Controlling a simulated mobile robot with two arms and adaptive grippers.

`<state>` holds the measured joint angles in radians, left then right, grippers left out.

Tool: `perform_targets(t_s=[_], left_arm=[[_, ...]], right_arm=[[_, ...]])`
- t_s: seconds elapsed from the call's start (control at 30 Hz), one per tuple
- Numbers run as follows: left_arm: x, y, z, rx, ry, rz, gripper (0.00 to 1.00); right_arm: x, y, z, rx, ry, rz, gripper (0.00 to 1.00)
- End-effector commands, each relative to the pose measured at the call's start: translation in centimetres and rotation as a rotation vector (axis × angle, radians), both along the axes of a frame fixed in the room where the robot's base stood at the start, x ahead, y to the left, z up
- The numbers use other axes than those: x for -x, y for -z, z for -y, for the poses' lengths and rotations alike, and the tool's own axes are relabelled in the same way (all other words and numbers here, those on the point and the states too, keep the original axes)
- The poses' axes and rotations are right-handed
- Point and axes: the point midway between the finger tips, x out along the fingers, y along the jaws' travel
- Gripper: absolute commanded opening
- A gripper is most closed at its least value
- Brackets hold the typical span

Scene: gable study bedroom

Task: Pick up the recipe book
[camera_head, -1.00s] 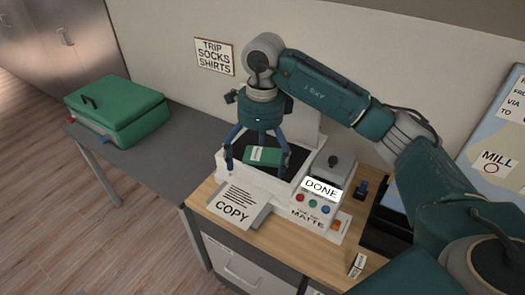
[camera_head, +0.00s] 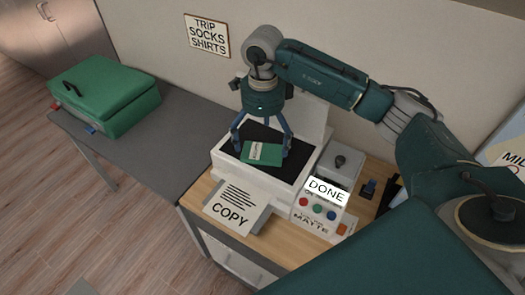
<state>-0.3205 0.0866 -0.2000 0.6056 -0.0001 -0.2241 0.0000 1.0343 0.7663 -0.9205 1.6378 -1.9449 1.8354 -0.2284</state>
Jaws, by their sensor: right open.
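The recipe book is a small green book with a white label (camera_head: 263,153). It lies on the dark bed of a white copier (camera_head: 228,166) on the wooden desk. My right gripper (camera_head: 262,150) is open over the book, pointing down, with one blue finger to its left and another to its right. I cannot tell whether the fingers touch the book. My left gripper is not in view.
The copier's panel shows DONE (camera_head: 327,191) above coloured buttons. A COPY sheet (camera_head: 234,208) sticks out in front. A green suitcase (camera_head: 105,90) lies on the grey table (camera_head: 150,140) at left. A wall sign (camera_head: 207,36) hangs behind.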

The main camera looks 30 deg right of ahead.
Motion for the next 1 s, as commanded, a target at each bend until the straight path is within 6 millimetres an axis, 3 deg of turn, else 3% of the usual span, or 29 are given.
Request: perform_targets(t_s=[0.2, 0.33, 0.6, 0.63, 0.87, 1.0], left_arm=[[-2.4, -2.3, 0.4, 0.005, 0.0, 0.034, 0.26], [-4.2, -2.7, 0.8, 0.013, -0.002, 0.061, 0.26], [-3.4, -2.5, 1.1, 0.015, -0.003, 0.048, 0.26], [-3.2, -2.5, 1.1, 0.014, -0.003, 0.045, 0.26], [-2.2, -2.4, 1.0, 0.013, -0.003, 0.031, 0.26], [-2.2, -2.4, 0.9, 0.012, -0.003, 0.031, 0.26]], right_arm=[[0.6, 2.8, -0.6, 0.0, -0.001, -0.007, 1.0], [0.4, 4.5, -0.6, -0.001, 0.001, -0.003, 1.0], [0.4, 5.0, -0.6, 0.0, -0.001, -0.002, 1.0], [0.4, 5.0, -0.6, 0.0, -0.001, -0.002, 0.98], [0.4, 5.0, -0.6, 0.0, 0.0, -0.002, 0.52], [0.3, 5.0, -0.6, -0.001, 0.0, -0.001, 0.5]])
